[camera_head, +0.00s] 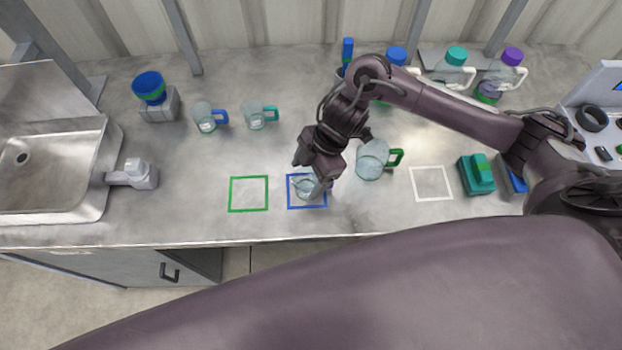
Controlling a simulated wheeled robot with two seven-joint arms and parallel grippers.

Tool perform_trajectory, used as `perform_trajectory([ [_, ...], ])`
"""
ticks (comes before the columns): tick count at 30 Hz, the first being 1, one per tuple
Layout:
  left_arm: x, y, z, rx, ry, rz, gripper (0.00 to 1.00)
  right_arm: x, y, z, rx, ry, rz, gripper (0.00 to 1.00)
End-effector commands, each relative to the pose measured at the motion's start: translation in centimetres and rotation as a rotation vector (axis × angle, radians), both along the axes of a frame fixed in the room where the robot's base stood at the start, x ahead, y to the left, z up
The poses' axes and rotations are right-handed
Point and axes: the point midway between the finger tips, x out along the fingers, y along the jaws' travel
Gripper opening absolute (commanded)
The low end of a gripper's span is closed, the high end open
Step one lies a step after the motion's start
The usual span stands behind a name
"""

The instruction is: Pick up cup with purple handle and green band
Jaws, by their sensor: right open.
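My right gripper (311,184) reaches down over the blue square outline (290,204) with its jaws open. A clear glass cup (304,187) stands in that square, just below and partly behind the gripper. Its handle and any band are hidden or too small to tell. I cannot make out a purple handle with a green band on any cup. Other clear cups show a green handle (371,161), a blue handle (206,118) and a teal handle (256,116). My left gripper is not in view.
A sink (60,205) lies at the left. A green square outline (248,210) and a white one (431,198) are empty. Clear jugs with coloured caps, one purple (512,57), stand at the back right. A teal block (477,175) sits at the right.

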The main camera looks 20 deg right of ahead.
Motion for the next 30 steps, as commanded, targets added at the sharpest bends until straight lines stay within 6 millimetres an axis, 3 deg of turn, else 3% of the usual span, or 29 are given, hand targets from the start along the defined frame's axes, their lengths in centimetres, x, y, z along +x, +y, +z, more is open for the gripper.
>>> perform_trajectory([
  [6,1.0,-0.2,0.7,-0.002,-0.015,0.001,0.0,-0.1,0.9,-2.0,0.0,0.0,0.0,0.73],
  [13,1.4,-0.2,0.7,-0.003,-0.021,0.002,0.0,0.0,0.9,-2.2,0.0,-0.002,0.0,0.73],
  [24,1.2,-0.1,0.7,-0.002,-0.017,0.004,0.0,0.0,0.9,-2.1,0.0,-0.003,0.0,0.25],
  [30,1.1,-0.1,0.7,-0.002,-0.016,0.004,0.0,0.0,0.9,-2.1,0.0,-0.003,0.0,0.25],
])
